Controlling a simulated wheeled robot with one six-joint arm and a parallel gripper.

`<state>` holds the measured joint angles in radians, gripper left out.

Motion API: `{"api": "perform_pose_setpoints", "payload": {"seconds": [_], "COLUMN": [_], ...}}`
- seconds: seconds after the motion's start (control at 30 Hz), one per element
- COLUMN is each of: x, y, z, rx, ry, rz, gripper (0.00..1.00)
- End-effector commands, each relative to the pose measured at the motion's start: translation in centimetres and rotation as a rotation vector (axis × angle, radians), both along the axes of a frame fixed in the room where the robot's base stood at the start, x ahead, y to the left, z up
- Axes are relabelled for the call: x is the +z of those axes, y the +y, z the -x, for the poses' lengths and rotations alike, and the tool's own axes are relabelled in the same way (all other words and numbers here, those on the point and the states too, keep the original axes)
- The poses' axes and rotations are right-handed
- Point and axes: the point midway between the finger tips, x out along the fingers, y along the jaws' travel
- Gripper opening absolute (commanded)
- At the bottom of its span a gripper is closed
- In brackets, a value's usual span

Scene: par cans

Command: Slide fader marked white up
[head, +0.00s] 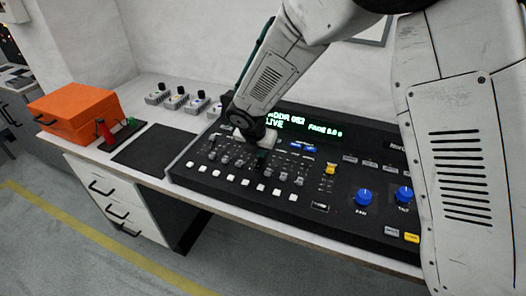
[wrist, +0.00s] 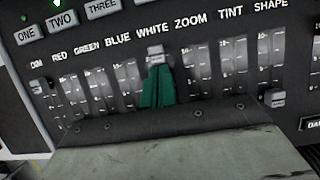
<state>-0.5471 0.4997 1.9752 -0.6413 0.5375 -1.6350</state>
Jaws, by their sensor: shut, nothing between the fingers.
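The white fader's grey cap (wrist: 155,53) shows in the wrist view just below the printed WHITE label (wrist: 152,29), at the upper end of its slot. My gripper, with dark green fingers (wrist: 158,88), is shut and empty. Its fingertips lie over the white fader's slot, right against or just below the cap; I cannot tell if they touch. The fingers hide the lower part of that slot. In the head view my gripper (head: 263,156) is down at the fader rows of the black lighting console (head: 185,172), and I cannot pick out the white cap there.
The DIM cap (wrist: 37,86) and the SHAPE cap (wrist: 275,98) show in the wrist view. Blue knobs (head: 363,197) and a yellow fader cap (head: 330,169) are on the console's right. An orange case (head: 75,110) stands at the table's left, beside a dark mat (head: 155,148).

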Motion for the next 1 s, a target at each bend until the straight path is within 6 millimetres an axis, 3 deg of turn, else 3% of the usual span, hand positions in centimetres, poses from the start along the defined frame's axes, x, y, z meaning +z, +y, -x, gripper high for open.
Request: {"api": "perform_pose_setpoints", "payload": {"seconds": [0.17,0.63,1.0], "x": [0.8,8.2,9.3], "y": [0.0,0.8,0.9], "z": [0.0,1.8,2.2], "rx": [-0.001,-0.007,-0.009], "ry": [-0.005,-0.003,0.000], "rz": [-0.001,-0.001,0.001], "gripper": [0.00,0.00,0.00]}}
